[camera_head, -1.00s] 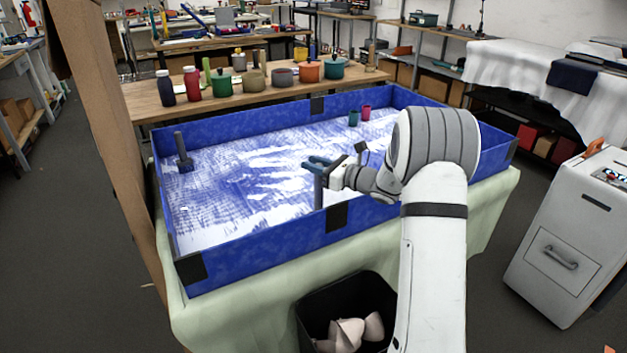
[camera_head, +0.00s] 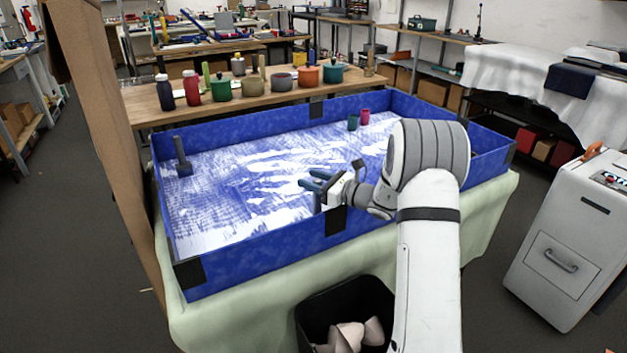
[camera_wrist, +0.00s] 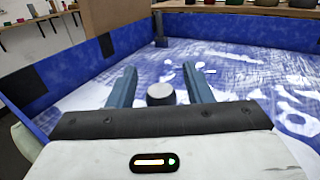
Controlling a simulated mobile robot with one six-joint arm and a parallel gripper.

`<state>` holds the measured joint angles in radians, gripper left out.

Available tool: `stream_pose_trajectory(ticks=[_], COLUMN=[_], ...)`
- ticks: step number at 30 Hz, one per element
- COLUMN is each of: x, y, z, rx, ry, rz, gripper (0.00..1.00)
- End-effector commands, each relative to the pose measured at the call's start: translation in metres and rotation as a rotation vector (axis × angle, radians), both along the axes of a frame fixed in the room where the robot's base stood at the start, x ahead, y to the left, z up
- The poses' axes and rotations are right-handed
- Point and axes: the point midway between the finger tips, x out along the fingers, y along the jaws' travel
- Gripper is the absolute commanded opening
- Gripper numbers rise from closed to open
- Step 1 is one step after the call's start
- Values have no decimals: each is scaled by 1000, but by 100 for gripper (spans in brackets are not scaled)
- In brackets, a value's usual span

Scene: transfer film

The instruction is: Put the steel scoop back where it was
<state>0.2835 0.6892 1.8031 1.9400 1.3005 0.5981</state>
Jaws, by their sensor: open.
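My gripper (camera_head: 313,180) is open over the near side of the blue-walled tray (camera_head: 230,262). Its two blue fingers are spread apart in the wrist view (camera_wrist: 161,85). An upright grey round-topped piece (camera_wrist: 161,94) shows between the fingers, with a gap on each side; I cannot tell if it is the steel scoop's handle. In the head view, a bit of this grey piece (camera_head: 317,204) shows below the fingers, by the near wall. A dark upright handle on a blue-grey block (camera_head: 181,158) stands in the tray's far left corner. No clear scoop shape shows.
The tray floor (camera_head: 215,220) is white, streaked with blue. Small green (camera_head: 352,122) and magenta (camera_head: 365,117) cups stand at its far side. Bottles and pots line the wooden table (camera_head: 150,110) behind. A black bin (camera_head: 310,325) stands in front. The tray's middle is clear.

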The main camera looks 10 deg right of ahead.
Motion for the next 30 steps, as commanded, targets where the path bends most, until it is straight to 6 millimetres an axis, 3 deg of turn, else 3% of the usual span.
stream_pose_trajectory(ticks=[8,18,24,27,30], x=[-8,-56,-75,-80,-92], y=[-9,-62,-82,-84,-67], z=[2,2,2,3,9], rx=[0,0,0,-8,-67], ry=[0,0,0,-1,-9], rz=[-2,-3,0,8,65], gripper=[46,46,46,46,46])
